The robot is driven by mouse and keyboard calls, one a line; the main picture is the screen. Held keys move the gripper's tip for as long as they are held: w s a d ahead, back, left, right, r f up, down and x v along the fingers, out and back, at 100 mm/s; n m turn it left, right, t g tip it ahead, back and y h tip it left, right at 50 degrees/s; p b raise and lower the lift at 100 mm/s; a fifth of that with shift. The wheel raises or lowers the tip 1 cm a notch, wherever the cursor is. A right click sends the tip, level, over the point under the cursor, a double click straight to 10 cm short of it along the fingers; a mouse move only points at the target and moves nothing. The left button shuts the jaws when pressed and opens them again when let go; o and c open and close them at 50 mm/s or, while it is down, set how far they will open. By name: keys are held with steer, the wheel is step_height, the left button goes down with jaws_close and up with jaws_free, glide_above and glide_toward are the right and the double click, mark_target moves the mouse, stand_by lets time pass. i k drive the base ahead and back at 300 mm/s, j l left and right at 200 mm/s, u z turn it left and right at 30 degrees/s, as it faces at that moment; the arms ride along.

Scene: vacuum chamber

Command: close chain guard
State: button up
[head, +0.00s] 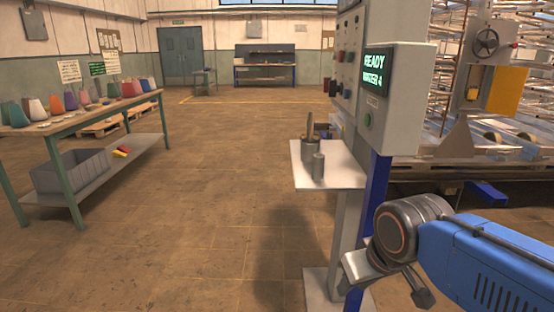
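A yellow-orange panel (507,90), which looks like the chain guard, is on the machine at the upper right, just below and right of a handwheel (487,41). Its edge looks slightly tilted. I cannot tell from here whether it stands open or shut, and no chain can be made out. My blue arm reaches in from the lower right. The grey wrist end with my gripper (392,280) hangs low in front of the control post, well apart from the panel. Its fingers are not clear enough to tell open from shut.
A workbench (80,110) with coloured cones is at left. The middle floor is clear.

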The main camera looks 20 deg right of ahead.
mark_target(508, 82)
steer(key=l, duration=0.6)
steer(key=k+l+u, duration=0.1)
steer(key=l, duration=0.5)
steer(key=k+l, duration=0.1)
steer(key=l, duration=0.55)
steer(key=k+l+u, duration=0.15)
steer(key=l, duration=0.45)
steer(key=i+l+u, duration=0.1)
steer(key=l, duration=0.65)
steer(key=i+l+u, duration=0.1)
steer(key=l, duration=0.65)
steer(key=i+l+u, duration=0.1)
steer(key=l, duration=0.65)
steer(key=i+l+u, duration=0.1)
steer(key=l, duration=0.7)
steer(key=l+u, duration=0.1)
steer(key=l, duration=0.85)
steer(key=l+u, duration=0.1)
steer(key=l, duration=0.9)
steer(key=k+l+u, duration=0.1)
steer(key=l, duration=0.85)
steer(key=l+u, duration=0.1)
steer(key=l, duration=0.45)
steer(key=k+l+u, duration=0.1)
steer(key=l, duration=0.4)
steer(key=i+l+u, duration=0.15)
steer(key=l, duration=0.15)
steer(key=i+l+u, duration=0.15)
steer(key=i+l, duration=0.05)
steer(key=l, duration=0.1)
